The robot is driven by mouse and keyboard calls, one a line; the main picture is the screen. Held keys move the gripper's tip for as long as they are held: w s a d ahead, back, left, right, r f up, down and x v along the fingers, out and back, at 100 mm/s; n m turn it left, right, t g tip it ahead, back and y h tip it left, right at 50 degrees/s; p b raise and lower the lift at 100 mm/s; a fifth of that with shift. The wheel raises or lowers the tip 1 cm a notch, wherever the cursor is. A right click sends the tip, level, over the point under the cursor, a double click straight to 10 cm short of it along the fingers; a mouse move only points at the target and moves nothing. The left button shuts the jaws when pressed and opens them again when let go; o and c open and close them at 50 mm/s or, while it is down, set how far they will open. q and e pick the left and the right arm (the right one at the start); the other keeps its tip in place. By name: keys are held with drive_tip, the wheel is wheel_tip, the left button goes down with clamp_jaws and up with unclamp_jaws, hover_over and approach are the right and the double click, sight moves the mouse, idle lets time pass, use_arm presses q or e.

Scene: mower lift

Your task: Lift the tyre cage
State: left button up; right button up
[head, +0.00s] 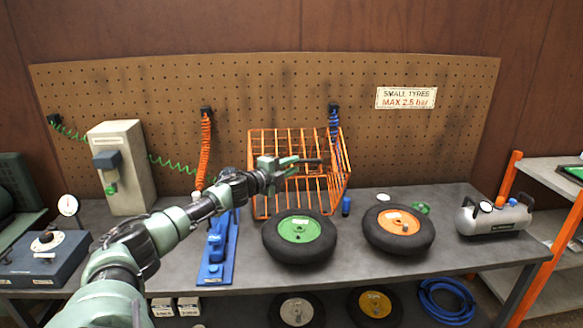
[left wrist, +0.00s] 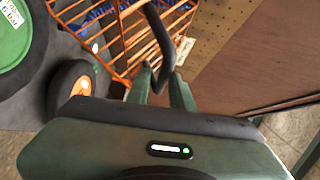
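The tyre cage (head: 335,191) is an orange wire basket standing on the grey bench against the pegboard, behind the green-hubbed tyre. Its orange wires (left wrist: 107,38) also fill the top of the left wrist view. A dark curved handle (left wrist: 163,42) shows there in front of the wires. My left gripper (head: 283,164) is at the cage's front in the head view. In the left wrist view my left gripper (left wrist: 161,75) has its fingers apart, with the handle's end between them; firm contact is not visible. My right gripper is in neither view.
A green-hubbed tyre (head: 299,238) and an orange-hubbed tyre (head: 399,229) lie on the bench in front. A blue tool (head: 217,250) lies left, a compressor (head: 493,216) right. Coiled hoses, one orange (head: 205,150), hang on the pegboard (head: 240,95).

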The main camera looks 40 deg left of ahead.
use_arm(q)
drive_tip(key=s+r+b, duration=0.4)
drive_tip(key=s+b, duration=0.3)
drive_tip(key=b, duration=0.3)
drive_tip(key=shift+s+a+r, duration=0.25)
drive_tip(key=shift+a+r, duration=0.15)
drive_tip(key=shift+a, duration=0.05)
idle(0.9)
